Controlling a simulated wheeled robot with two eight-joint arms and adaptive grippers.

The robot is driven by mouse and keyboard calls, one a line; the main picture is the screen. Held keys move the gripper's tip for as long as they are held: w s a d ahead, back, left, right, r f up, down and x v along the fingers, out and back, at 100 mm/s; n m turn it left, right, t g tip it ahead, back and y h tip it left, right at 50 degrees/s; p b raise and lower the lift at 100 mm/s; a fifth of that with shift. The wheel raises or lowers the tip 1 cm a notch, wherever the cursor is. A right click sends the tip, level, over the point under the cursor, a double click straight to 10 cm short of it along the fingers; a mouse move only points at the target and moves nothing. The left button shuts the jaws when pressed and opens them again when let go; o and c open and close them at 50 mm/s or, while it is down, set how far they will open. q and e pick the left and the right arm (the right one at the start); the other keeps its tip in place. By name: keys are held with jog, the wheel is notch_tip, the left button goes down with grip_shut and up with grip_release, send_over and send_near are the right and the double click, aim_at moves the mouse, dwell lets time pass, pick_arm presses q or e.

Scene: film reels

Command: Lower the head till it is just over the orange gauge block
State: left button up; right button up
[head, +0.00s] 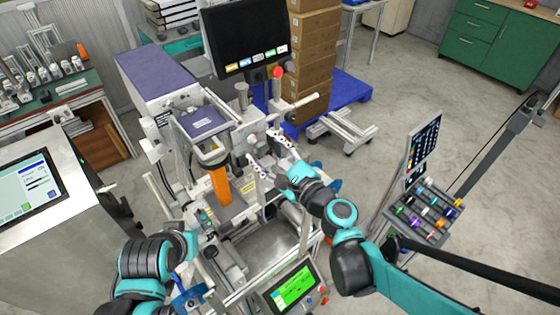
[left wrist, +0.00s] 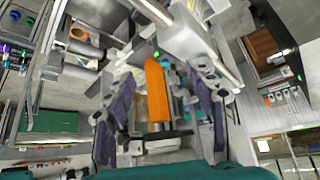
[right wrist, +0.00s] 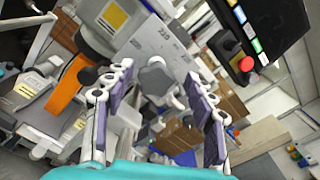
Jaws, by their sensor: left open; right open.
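The orange gauge block (head: 219,187) stands upright on the machine, under a grey head (head: 212,154) with a dark-topped box above it. I cannot tell the exact gap between them. The block shows in the left wrist view (left wrist: 156,92) and at the left of the right wrist view (right wrist: 70,86). My right gripper (head: 268,152) is open beside the machine's right side. In its wrist view a grey knob (right wrist: 156,80) lies beyond and between its fingers (right wrist: 157,112); no contact shows. My left gripper (left wrist: 160,112) is open, facing the block; its fingers are unclear in the head view.
A monitor (head: 248,38) and a red button (head: 278,72) stand behind the machine. A green-lit panel (head: 292,287) is at its front. A rack of coloured spools (head: 428,212) stands to the right. Stacked cartons (head: 312,60) are behind; open floor lies right.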

jog(key=v, duration=1)
jog(key=shift+s+d, duration=0.2)
jog(key=shift+s, duration=0.1)
